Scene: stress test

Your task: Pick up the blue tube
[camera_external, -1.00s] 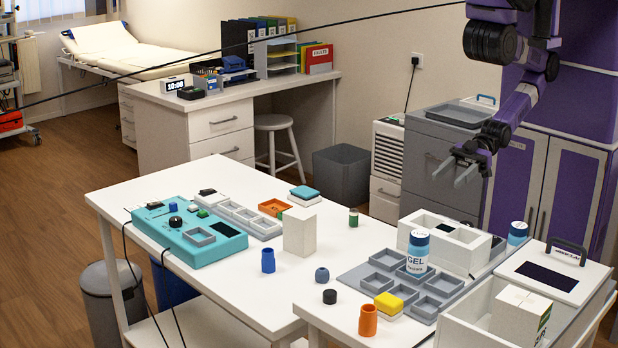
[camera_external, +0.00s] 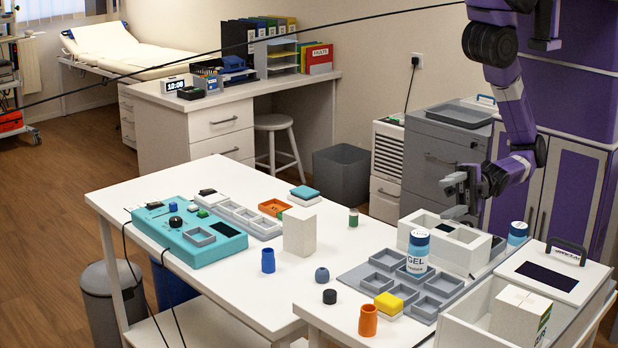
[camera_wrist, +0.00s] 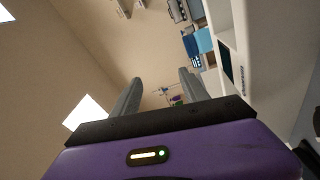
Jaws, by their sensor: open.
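The blue tube (camera_external: 268,260) stands upright on the white table (camera_external: 140,187), right of the teal console and in front of a white block. My gripper (camera_external: 449,198) is open and empty above the white open box at the right, well to the right of the tube and higher than it. In the wrist view my gripper's two fingers (camera_wrist: 158,92) are apart with nothing between them. The wrist view shows walls and a tilted room, and the blue tube is not visible there.
A white block (camera_external: 299,232) stands close behind the tube. A teal console (camera_external: 188,232) lies left of it. A blue-grey round piece (camera_external: 322,274), black cap (camera_external: 330,296) and orange tube (camera_external: 368,321) stand to its right. A gel bottle (camera_external: 418,252) stands on the grey tray (camera_external: 352,276).

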